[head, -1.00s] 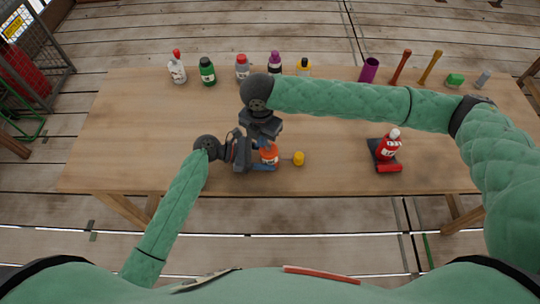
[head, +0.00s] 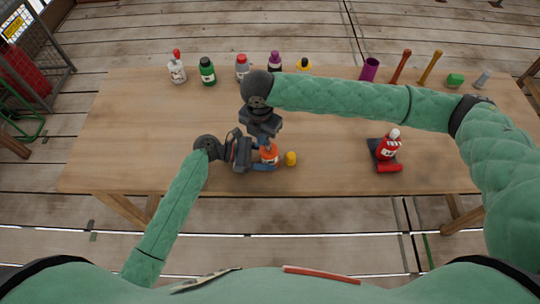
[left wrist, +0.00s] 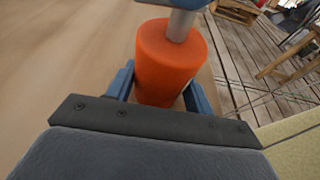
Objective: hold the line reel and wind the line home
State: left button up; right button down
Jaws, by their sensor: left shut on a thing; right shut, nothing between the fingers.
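The orange line reel (head: 269,154) stands near the table's front edge, left of centre. My left gripper (head: 266,165) is shut around it from the left; in the left wrist view its blue fingers flank the orange body (left wrist: 168,60). My right gripper (head: 266,142) is shut and empty, pointing down at the reel's top from behind. A grey post (left wrist: 180,22) stands at the reel's top in the left wrist view; I cannot tell what it belongs to. A yellow piece (head: 291,158) lies just right of the reel. The line itself is too thin to see.
A red bottle (head: 389,148) stands on a dark holder with a red front at the right. The table's left side is clear.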

jog(key=shift+w+d, duration=0.1)
jog(key=shift+w, duration=0.25)
dwell(0.3)
jog(key=shift+s+a, duration=0.25)
jog(key=shift+s, duration=0.05)
jog(key=shift+r, duration=0.15)
notch_tip(320, 180, up, 7)
dwell(0.9)
dwell(0.3)
